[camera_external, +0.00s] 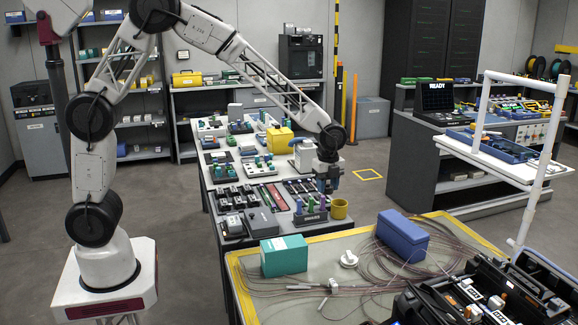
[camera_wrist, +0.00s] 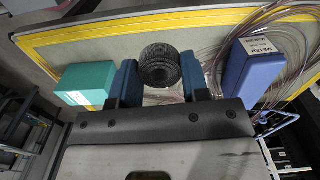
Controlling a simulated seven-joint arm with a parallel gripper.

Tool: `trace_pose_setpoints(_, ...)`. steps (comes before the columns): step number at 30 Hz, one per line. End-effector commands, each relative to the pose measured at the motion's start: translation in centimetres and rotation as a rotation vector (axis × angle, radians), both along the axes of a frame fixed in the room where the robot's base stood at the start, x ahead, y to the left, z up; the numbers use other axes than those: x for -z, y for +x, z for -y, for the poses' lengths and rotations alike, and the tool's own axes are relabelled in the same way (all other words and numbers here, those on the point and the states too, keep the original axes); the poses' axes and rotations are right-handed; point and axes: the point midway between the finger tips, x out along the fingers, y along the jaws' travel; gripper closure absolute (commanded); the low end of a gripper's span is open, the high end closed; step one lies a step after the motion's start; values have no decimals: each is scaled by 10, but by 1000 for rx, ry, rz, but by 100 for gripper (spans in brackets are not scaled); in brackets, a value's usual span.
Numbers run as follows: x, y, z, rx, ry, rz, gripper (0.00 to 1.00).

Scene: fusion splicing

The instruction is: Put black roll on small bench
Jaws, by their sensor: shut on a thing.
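My gripper (camera_external: 328,184) is over the near end of the long equipment bench (camera_external: 290,232), close to the yellow-edged bench (camera_external: 330,246) in front. In the wrist view, my gripper (camera_wrist: 158,78) has its blue fingers shut on a ribbed black roll (camera_wrist: 160,52), with its round hollow end facing the camera. The roll is too small or hidden to make out in the external view. The yellow-edged bench (camera_wrist: 110,42) also shows beyond the roll in the wrist view. Which bench is the small one is not marked.
The yellow-edged bench holds a teal box (camera_external: 283,256), a blue box (camera_external: 402,236), a small white spool (camera_external: 348,259), loose fiber coils and a black open case (camera_external: 480,295). A yellow cup (camera_external: 339,209) and tool racks (camera_external: 311,215) stand near my gripper. Its front middle has free room.

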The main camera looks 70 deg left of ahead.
Motion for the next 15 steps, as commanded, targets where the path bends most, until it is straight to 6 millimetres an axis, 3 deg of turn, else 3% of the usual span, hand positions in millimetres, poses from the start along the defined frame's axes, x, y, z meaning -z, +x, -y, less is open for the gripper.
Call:
trace_pose_setpoints(6, 0, -21, -58, 21, 0, 1, 80)
trace_pose_setpoints(15, 2, -54, -123, 55, 0, 0, 80)
